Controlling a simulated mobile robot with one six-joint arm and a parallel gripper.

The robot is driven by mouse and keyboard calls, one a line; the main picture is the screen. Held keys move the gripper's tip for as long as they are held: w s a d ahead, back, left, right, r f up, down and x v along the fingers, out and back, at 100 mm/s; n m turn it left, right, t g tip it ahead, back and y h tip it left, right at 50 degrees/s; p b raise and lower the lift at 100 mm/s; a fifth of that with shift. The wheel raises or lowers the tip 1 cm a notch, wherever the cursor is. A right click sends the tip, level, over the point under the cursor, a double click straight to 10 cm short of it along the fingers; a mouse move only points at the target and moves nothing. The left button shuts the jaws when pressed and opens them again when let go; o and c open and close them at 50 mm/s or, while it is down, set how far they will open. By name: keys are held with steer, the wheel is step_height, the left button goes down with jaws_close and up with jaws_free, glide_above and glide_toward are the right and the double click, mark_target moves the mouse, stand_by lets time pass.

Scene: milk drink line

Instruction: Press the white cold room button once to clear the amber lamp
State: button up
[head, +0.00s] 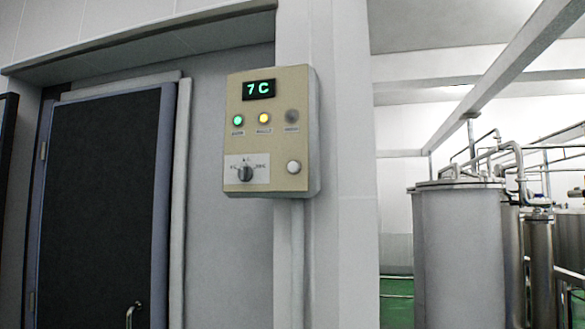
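A beige control box (284,128) is mounted on the wall column in the head view. Its white button (294,167) is at the lower right of the face, with nothing in front of it. The amber lamp (264,118) in the middle of the lamp row is lit. A green lamp (239,120) to its left is lit, and a grey lamp (292,116) to its right looks dark. The display (259,89) reads 7 C. A rotary knob (245,173) sits on a white plate at the lower left. My gripper is not in view.
A dark door (97,210) with a metal handle (132,314) stands left of the box. Steel tanks (462,250) and overhead pipes stand behind at the right, over a green floor (397,288). Nothing blocks the front of the box.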

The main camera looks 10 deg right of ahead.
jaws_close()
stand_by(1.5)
